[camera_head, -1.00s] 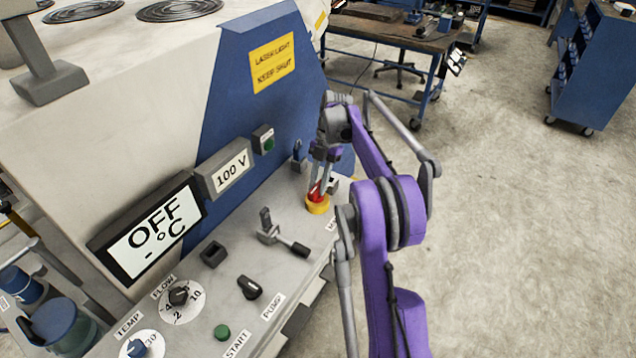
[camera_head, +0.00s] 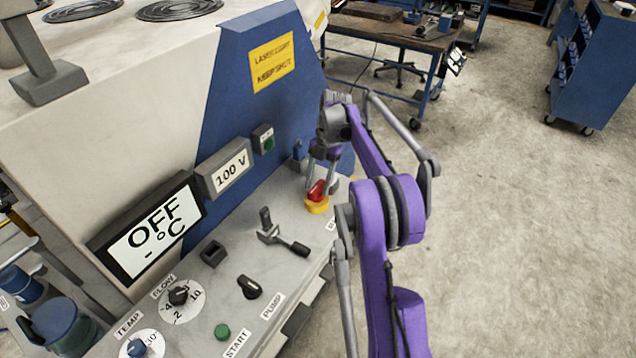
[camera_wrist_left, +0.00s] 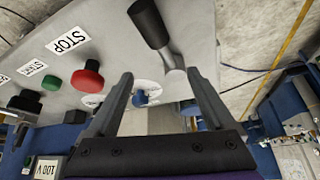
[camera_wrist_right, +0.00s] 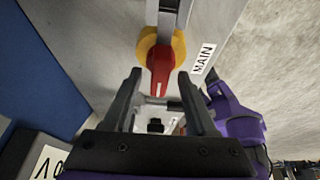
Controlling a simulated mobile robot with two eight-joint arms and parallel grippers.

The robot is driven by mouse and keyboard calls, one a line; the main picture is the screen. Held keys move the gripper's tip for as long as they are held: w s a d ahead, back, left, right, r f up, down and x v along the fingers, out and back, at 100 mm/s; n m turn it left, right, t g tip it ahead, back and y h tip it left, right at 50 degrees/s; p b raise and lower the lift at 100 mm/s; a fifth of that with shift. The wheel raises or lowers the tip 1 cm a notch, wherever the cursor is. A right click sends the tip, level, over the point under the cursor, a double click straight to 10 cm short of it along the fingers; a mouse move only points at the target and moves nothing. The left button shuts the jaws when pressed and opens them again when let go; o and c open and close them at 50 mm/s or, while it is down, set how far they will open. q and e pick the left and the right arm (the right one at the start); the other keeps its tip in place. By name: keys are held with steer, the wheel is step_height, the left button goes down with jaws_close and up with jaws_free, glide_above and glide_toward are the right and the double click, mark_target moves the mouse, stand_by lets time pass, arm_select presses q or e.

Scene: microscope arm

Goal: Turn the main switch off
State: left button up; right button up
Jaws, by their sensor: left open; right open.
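The main switch is a red handle (camera_head: 316,190) on a yellow round base (camera_head: 317,205) at the far end of the grey panel. In the right wrist view the red handle (camera_wrist_right: 160,72) lies between and just beyond the fingertips, beside the "MAIN" label (camera_wrist_right: 203,58). My right gripper (camera_head: 322,180) is open around the handle; contact cannot be told. My left gripper (camera_wrist_left: 160,80) is open and empty, seen only in its wrist view, with a black-handled lever (camera_wrist_left: 152,25) beyond its fingertips.
The panel also carries a lever with a black grip (camera_head: 290,246), a black pump knob (camera_head: 249,288), a green start button (camera_head: 222,332) and a flow dial (camera_head: 179,296). The display (camera_head: 155,232) reads "OFF" and a meter (camera_head: 228,172) reads "100 V". Open floor lies to the right.

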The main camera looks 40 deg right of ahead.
arm_select(q)
steer(key=shift+w+r+p, duration=0.3)
steer(key=shift+r+p, duration=0.05)
steer(key=shift+r, duration=0.2)
steer(key=shift+w+r+p, duration=0.25)
steer(key=shift+r+p, duration=0.1)
steer(key=shift+r, duration=0.2)
arm_select(e)
steer(key=v, duration=1)
steer(key=shift+r, duration=0.4)
steer(key=shift+d, duration=0.1)
steer(key=shift+w, duration=0.1)
